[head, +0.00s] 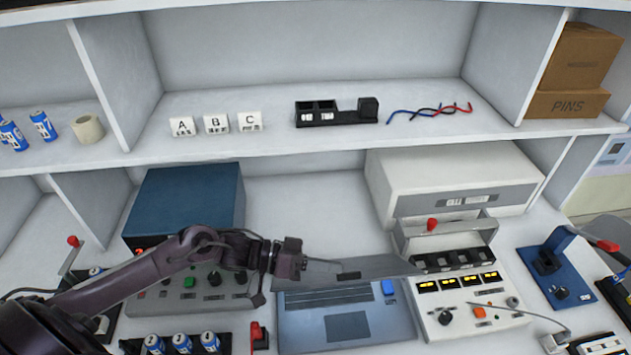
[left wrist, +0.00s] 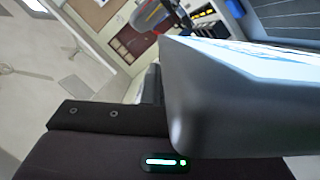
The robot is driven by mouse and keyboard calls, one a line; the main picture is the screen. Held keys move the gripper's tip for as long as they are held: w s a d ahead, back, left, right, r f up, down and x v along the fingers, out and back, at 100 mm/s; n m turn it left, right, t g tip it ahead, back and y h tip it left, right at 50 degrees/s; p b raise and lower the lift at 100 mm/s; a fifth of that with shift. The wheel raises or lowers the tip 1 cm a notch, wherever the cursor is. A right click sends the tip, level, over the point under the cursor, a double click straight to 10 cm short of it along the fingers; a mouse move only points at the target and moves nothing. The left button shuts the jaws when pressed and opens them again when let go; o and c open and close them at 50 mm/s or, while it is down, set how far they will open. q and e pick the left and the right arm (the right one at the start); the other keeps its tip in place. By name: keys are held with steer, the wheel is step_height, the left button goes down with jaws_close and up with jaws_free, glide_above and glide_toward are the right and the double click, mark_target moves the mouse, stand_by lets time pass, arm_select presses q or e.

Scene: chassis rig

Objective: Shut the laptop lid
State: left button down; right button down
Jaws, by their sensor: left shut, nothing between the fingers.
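The silver laptop (head: 345,328) sits on the bench, its keyboard partly visible. Its grey lid (head: 385,267) is open at an angle and looks like a narrow strip above the keyboard. My left gripper (head: 301,264) is shut and empty at the lid's left end, overlapping it in the picture; I cannot tell whether they touch. In the left wrist view the lid (left wrist: 240,100) fills the middle and right as a large grey slab, close to the dark gripper body. Part of the keyboard shows at the upper right. My right gripper is not in view.
A blue instrument box (head: 185,200) stands behind my left arm. A white panel with lit displays (head: 465,300) stands close to the laptop's right. A blue fixture (head: 560,270) is farther right. Batteries in a black holder (head: 180,343) lie at the front left. A shelf runs above.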

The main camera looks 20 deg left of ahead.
mark_target(328, 283)
arm_select(q)
steer(key=shift+s+d+f+m+p, duration=0.15)
steer(key=shift+s+d+f+m, duration=0.2)
steer(key=shift+s+f, duration=0.25)
steer(key=shift+s+d+f+m+p, duration=0.15)
steer(key=shift+s+d+f+m, duration=0.15)
steer(key=shift+s+f, duration=0.2)
steer(key=shift+s+d+f, duration=0.3)
steer(key=shift+s+f, duration=0.25)
steer(key=shift+f, duration=0.15)
